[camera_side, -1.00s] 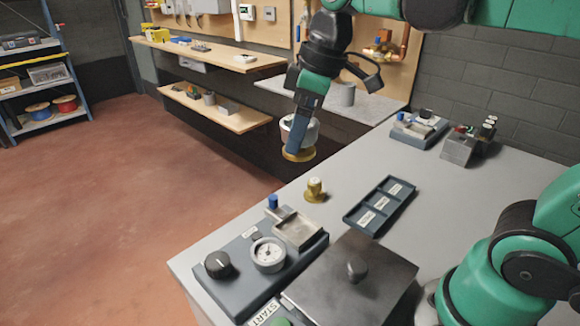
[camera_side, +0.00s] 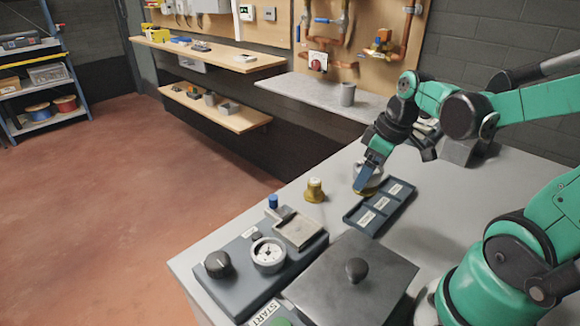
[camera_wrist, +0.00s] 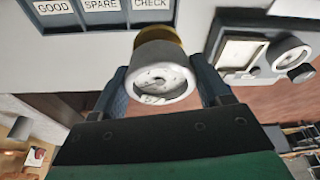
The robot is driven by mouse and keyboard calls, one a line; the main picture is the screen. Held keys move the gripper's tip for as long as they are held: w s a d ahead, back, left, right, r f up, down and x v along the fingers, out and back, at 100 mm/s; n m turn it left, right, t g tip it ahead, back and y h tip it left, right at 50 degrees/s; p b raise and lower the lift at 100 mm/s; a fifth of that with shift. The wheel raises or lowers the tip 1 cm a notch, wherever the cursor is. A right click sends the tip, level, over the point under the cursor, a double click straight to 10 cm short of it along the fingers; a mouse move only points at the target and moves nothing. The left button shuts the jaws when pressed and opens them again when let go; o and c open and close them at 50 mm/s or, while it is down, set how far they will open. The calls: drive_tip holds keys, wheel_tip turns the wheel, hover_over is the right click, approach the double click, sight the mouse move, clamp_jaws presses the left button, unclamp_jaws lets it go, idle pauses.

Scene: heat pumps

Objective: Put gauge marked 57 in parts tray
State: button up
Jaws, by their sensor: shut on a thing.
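My gripper (camera_side: 366,182) is shut on a round gauge with a white face and brass base. In the wrist view the gauge (camera_wrist: 160,80) sits between the two fingers (camera_wrist: 165,92), its face towards the camera, with a small mark that looks like 57. In the side view my fingers partly hide the gauge (camera_side: 370,190). It is just behind and left of a dark blue tray (camera_side: 358,222) with three labelled compartments. In the wrist view this tray (camera_wrist: 105,19) reads GOOD, SPARE and CHECK, and no part shows in it. I cannot tell the gauge's height above the table.
Another brass part with a pale top (camera_side: 315,190) stands left of the tray. A test unit (camera_side: 232,262) with a knob, dial and shallow metal pan is at front left. A metal lidded box (camera_side: 350,280) stands in front of the tray. The grey table right of the tray is clear.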

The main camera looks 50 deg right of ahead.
sight(373, 191)
drive_tip(key=shift+s+d+f, duration=0.3)
drive_tip(key=shift+s+f, duration=0.35)
drive_tip(key=shift+f, duration=1.8)
drive_tip(key=shift+f, duration=1.2)
drive_tip(key=o, duration=1.5)
drive_tip(key=shift+v, duration=2.8)
drive_tip(key=shift+a, duration=0.1)
